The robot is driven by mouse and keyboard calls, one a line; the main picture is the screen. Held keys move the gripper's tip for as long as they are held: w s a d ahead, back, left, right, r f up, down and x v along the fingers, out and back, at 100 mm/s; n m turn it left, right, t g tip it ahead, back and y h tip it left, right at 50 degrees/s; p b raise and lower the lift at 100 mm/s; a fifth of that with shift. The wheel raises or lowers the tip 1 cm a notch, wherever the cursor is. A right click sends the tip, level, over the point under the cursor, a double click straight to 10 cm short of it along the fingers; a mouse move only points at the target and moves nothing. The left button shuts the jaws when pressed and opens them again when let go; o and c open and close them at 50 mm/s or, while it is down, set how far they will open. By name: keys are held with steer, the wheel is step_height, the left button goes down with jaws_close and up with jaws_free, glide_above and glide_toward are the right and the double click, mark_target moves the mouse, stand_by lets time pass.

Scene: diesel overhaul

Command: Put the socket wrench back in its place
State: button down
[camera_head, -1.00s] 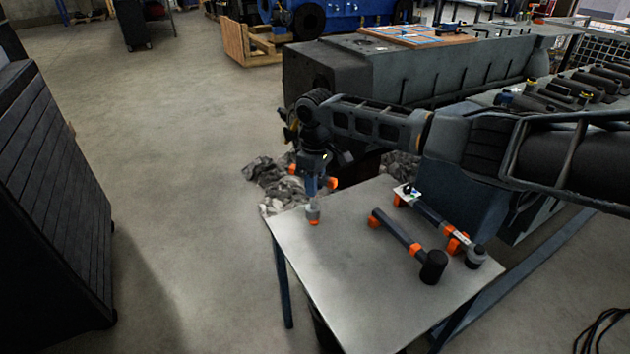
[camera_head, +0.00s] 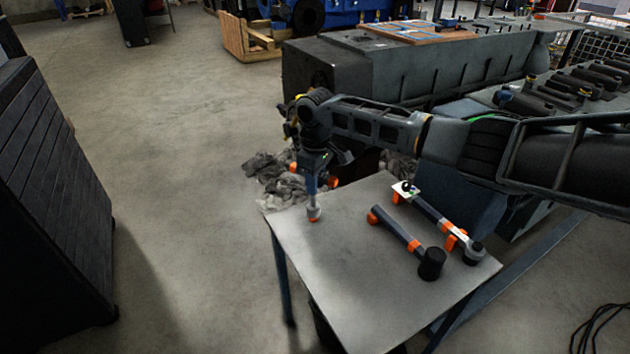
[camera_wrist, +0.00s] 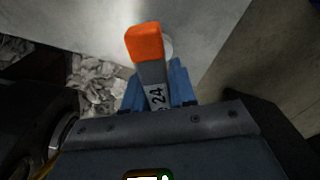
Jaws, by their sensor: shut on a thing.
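The socket wrench (camera_head: 313,202) hangs upright from my gripper (camera_head: 312,184), its grey socket end down over the table's far left corner. Orange ends show on both sides of the gripper. In the wrist view, one orange end and a grey bar of the wrench (camera_wrist: 154,76) marked "24" lie between the blue fingers of my gripper (camera_wrist: 160,90), which is shut on it. Orange shows right under the socket. I cannot tell whether the socket touches the table (camera_head: 345,262) or a holder there.
A black-headed hammer (camera_head: 396,231) and a long wrench-like tool (camera_head: 437,217) with orange supports lie on the table, right of the socket wrench. Crumpled grey rags (camera_head: 278,180) lie beyond the table. A dark cabinet (camera_head: 55,200) stands left. Open floor lies between.

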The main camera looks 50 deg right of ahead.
steer(key=shift+f, duration=0.15)
steer(key=shift+f+b, duration=0.55)
steer(key=shift+f, duration=0.45)
steer(key=shift+c, duration=1.4)
jaws_free()
step_height(320, 180, up, 9)
steer(key=p, duration=0.8)
